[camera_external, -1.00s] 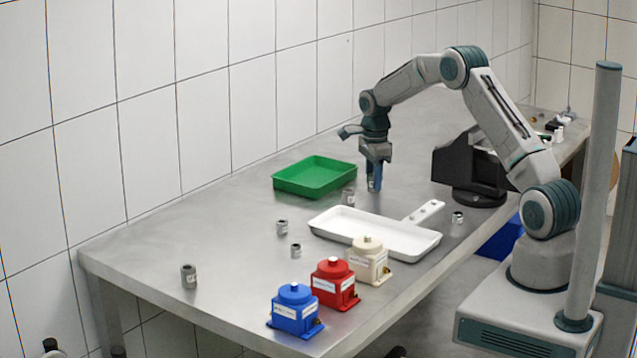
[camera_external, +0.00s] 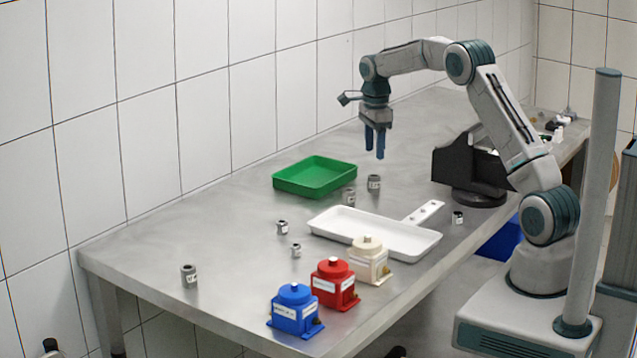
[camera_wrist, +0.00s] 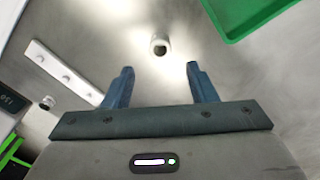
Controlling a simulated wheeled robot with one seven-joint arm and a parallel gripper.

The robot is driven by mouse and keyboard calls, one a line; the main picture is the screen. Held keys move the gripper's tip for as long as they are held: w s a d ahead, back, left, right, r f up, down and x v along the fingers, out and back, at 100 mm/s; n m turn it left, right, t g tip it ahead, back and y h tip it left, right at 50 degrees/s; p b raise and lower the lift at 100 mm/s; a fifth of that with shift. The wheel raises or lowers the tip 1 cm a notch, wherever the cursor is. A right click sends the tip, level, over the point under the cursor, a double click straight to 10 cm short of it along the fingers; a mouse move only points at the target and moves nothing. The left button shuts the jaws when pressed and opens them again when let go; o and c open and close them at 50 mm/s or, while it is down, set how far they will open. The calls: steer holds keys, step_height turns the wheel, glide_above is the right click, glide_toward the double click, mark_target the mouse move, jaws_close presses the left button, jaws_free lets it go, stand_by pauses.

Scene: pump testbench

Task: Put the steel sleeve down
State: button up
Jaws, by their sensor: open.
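A small steel sleeve (camera_external: 374,182) stands upright on the metal table, right of the green tray. My gripper (camera_external: 375,150) is above it with its blue fingers pointing down, open and empty. In the wrist view a sleeve (camera_wrist: 159,45) lies ahead of the gap between my open fingers (camera_wrist: 158,88), clear of both. Another similar sleeve (camera_external: 349,197) stands just to its left, close to the green tray.
The green tray (camera_external: 298,188) lies by the wall and the white tray (camera_external: 330,226) nearer the front. Blue (camera_external: 296,312), red (camera_external: 334,286) and beige (camera_external: 370,262) pumps line the front edge. A black stand (camera_external: 462,170) is at the right.

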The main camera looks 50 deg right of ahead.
steer(key=s+a+r+n+t, duration=0.2)
steer(key=s+a+r+n, duration=1.1)
steer(key=s+a, duration=0.2)
steer(key=s+a+f+n, duration=0.2)
steer(key=s+n, duration=0.4)
steer(key=s, duration=0.4)
steer(key=s+a+f+n+t, duration=0.1)
steer(key=s+a+f+n, duration=0.2)
steer(key=s, duration=0.6)
steer(key=a+n, duration=0.2)
steer(key=n, duration=0.1)
steer(key=shift+s, duration=0.35)
steer(key=shift+o, duration=0.5)
steer(key=shift+f, duration=0.1)
